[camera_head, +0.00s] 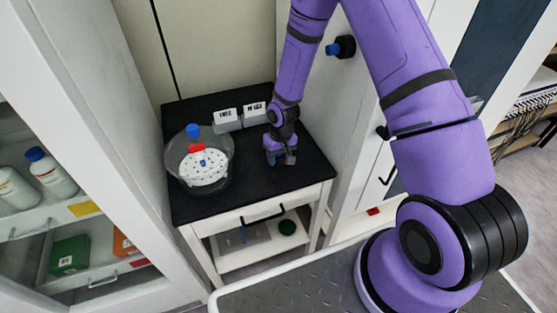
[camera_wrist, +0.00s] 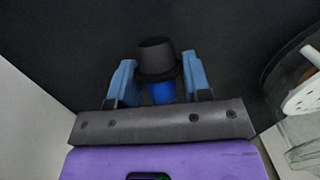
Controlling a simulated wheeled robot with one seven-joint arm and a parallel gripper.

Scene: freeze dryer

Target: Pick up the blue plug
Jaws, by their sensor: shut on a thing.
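The blue plug (camera_wrist: 161,93) shows in the wrist view between the two blue fingers of my gripper (camera_wrist: 160,78). It has a blue body and a wider black end that points away from the palm. My gripper is shut on it. In the head view my gripper (camera_head: 281,157) points down over the right part of the black-topped table (camera_head: 255,182). The plug is too small and too hidden there to tell, and I cannot tell whether it touches the table top.
A glass vessel (camera_head: 174,161) with a white perforated disc and red and blue parts stands left of my gripper. White labelled boxes (camera_head: 227,120) stand behind. A black knob with a blue tip (camera_head: 341,47) sticks out from the white cabinet. The table's front is clear.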

